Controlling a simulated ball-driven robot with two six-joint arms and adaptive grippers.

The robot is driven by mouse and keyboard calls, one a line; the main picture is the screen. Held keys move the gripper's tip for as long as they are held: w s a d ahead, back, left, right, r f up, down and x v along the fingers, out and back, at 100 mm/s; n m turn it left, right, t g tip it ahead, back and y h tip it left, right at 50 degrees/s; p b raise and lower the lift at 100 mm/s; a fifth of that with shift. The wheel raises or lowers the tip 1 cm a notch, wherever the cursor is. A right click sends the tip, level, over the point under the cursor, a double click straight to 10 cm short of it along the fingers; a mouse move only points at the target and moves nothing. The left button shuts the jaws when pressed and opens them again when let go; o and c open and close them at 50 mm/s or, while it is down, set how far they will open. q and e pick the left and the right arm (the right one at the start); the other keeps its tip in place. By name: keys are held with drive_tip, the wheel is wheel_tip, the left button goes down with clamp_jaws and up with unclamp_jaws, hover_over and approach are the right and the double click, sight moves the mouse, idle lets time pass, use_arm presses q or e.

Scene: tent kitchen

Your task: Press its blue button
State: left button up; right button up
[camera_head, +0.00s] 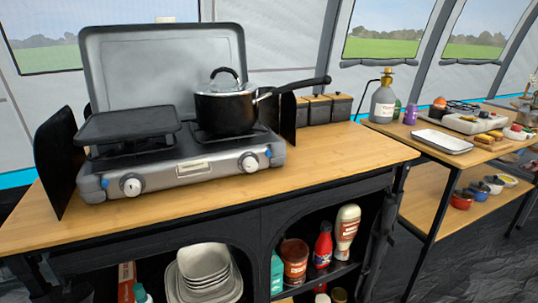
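A grey two-burner camping stove (160,178) stands on the wooden top of a kitchen unit, its lid raised behind it. Its front panel has a left knob (131,185) and a right knob (249,162). A small blue spot that looks like a button (104,183) sits left of the left knob. Another blue spot (268,153) sits right of the right knob. A black lidded pan (225,112) is on the right burner, its handle pointing right. A dark flat griddle (128,124) is on the left burner. Neither of my grippers is in view.
The wooden counter (345,150) is clear in front and right of the stove. Dark canisters (318,109) stand behind it. A gas bottle (383,100) and a white tray (441,141) are on the right table. Plates (203,270) and bottles fill the shelves below.

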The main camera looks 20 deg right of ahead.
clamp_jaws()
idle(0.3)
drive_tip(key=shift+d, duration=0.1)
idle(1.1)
